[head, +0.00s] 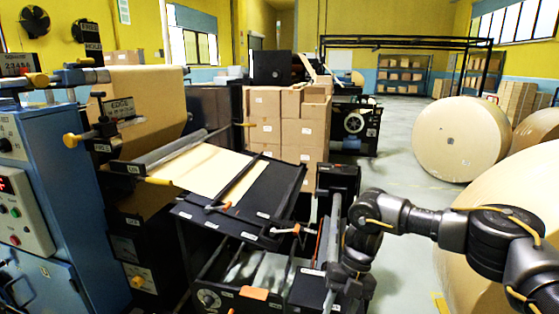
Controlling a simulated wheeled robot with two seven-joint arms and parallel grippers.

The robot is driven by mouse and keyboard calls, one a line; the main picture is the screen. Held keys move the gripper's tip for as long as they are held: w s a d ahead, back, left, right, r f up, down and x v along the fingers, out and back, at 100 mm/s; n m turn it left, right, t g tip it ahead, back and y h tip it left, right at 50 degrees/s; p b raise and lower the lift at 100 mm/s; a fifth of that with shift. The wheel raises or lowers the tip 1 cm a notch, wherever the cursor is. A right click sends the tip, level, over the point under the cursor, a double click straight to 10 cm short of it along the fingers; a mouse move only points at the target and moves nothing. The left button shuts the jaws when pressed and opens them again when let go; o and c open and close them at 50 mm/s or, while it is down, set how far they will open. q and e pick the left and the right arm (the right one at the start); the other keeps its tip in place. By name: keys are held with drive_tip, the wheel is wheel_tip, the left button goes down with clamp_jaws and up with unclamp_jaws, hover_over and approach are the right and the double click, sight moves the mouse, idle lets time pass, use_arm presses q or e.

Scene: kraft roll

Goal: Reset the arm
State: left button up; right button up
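My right arm (470,228) comes in from the right edge, reaches left across the view and bends down at its wrist (362,240). The wrist hangs beside the right end of the black machine (270,215). The gripper end is low near the bottom edge, dark against dark machine parts, and its fingers cannot be made out. I cannot tell whether it touches the machine. My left arm and gripper are not in view.
A kraft roll (145,100) sits in the machine, with a paper sheet (210,168) over its sloping table. A blue control cabinet (60,190) stands left. Stacked cartons (283,125) stand behind. Large rolls (460,140) stand at right. Grey floor (395,165) between is clear.

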drive_tip(key=s+a+f+m+t+y, duration=0.35)
drive_tip(key=s+a, duration=0.25)
drive_tip(key=a, duration=0.7)
drive_tip(key=s+a+f+m+t+y, duration=0.25)
drive_tip(key=s+a+y, duration=0.35)
drive_tip(key=a, duration=0.7)
drive_tip(key=s+d+f+m+t+h, duration=0.1)
drive_tip(key=d+f+m+t+h, duration=0.2)
drive_tip(key=d+m, duration=0.6)
drive_tip(key=s+d+f+m+t+h, duration=0.1)
drive_tip(key=d+m+t+h, duration=0.35)
drive_tip(key=d+m, duration=0.45)
drive_tip(key=s+d+f+m+g+h, duration=0.3)
drive_tip(key=s+d+m, duration=0.2)
drive_tip(key=s+d, duration=0.35)
drive_tip(key=s+d+f+m+g+h, duration=0.2)
drive_tip(key=s+d+f+m+g, duration=0.15)
drive_tip(key=s+d, duration=0.55)
wheel_tip(320, 180, down, 24)
drive_tip(key=s+d+f+g, duration=0.1)
drive_tip(key=s+f, duration=0.7)
drive_tip(key=s+d+f+g, duration=0.1)
drive_tip(key=s+d+f, duration=0.1)
drive_tip(key=s+f, duration=0.6)
drive_tip(key=shift+s+d+f+h, duration=0.25)
drive_tip(key=shift+s+f+h, duration=0.05)
drive_tip(key=shift+f, duration=0.1)
